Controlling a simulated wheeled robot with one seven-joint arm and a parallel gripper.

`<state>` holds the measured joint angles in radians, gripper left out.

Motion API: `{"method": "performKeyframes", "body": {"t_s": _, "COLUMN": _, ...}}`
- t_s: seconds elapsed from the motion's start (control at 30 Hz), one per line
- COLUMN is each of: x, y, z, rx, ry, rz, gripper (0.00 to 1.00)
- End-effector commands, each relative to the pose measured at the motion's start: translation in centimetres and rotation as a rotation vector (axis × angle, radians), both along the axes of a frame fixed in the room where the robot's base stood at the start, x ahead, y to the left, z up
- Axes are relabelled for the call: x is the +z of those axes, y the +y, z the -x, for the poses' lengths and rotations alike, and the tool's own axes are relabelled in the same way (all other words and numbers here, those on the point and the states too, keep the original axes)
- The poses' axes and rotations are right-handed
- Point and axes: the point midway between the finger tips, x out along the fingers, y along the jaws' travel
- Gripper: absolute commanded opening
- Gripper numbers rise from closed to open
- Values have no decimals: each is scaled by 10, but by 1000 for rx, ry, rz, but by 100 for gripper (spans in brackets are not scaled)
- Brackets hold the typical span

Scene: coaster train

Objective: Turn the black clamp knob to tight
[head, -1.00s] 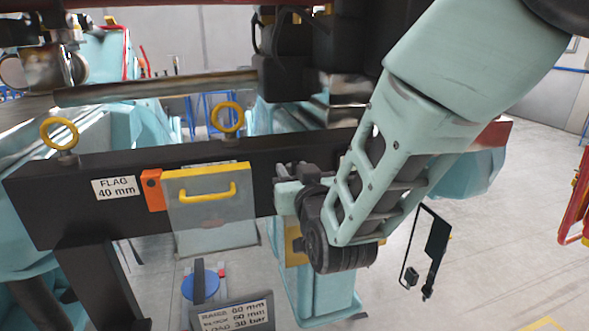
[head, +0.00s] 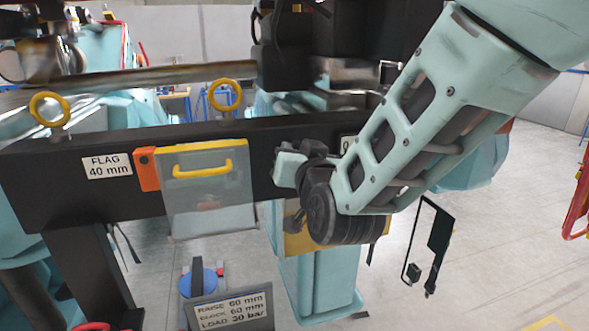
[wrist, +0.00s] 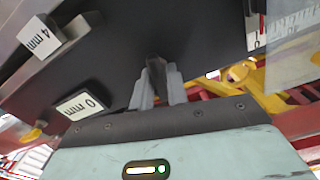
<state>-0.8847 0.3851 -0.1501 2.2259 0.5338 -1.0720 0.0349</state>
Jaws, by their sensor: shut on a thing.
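My gripper (wrist: 157,86) is shut on a narrow dark piece, the black clamp knob (wrist: 156,66), in the wrist view. The knob stands against the dark face of the black beam (wrist: 195,45), and the fingers cover most of it. In the head view my gripper (head: 289,169) is at the front of the beam (head: 200,137), right of the clear panel. My wrist hides the fingertips and the knob there. How tight the knob is cannot be told.
A clear panel with a yellow handle (head: 203,170) and an orange block (head: 147,169) are left of my gripper. Labels "0 mm" (wrist: 82,105) and "4 mm" (wrist: 40,38) show in the wrist view. A sign (head: 230,311) stands low in front. Open floor lies at right.

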Motion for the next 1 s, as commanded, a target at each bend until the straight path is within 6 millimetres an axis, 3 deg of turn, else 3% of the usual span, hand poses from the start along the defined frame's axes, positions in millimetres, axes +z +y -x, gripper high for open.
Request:
{"method": "performKeyframes", "body": {"t_s": 0.03, "x": -8, "y": -1, "z": -1, "rx": -3, "ry": 5, "rz": -47, "gripper": 0}}
{"method": "performKeyframes", "body": {"t_s": 1.0, "x": -8, "y": -5, "z": -2, "rx": 1, "ry": 258, "rz": -927, "gripper": 0}}
